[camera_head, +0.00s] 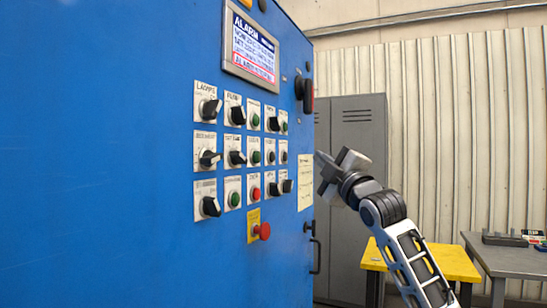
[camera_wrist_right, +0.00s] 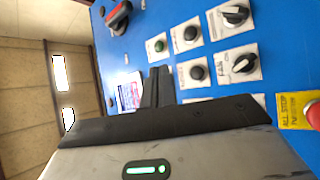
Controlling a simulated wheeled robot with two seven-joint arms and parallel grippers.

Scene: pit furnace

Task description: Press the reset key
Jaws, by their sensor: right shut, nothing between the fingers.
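The blue cabinet (camera_head: 120,150) carries a panel of labelled push buttons and rotary switches. Several buttons are green, such as one in the middle row (camera_head: 255,157), and one is red (camera_head: 255,193). The labels are too small to tell which is the reset key. My right gripper (camera_head: 328,170) is shut and empty, to the right of the panel and apart from the buttons. In the right wrist view its shut fingers (camera_wrist_right: 155,88) point toward the panel and hide part of it. A green button (camera_wrist_right: 158,45) shows beyond them. My left gripper is out of view.
An alarm screen (camera_head: 252,47) sits above the buttons. A red stop button (camera_head: 262,231) on a yellow plate sits below. A dark red-handled switch (camera_head: 306,92) and a door handle (camera_head: 315,252) are on the cabinet's right side. A yellow table (camera_head: 450,262) and grey lockers (camera_head: 350,125) stand behind.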

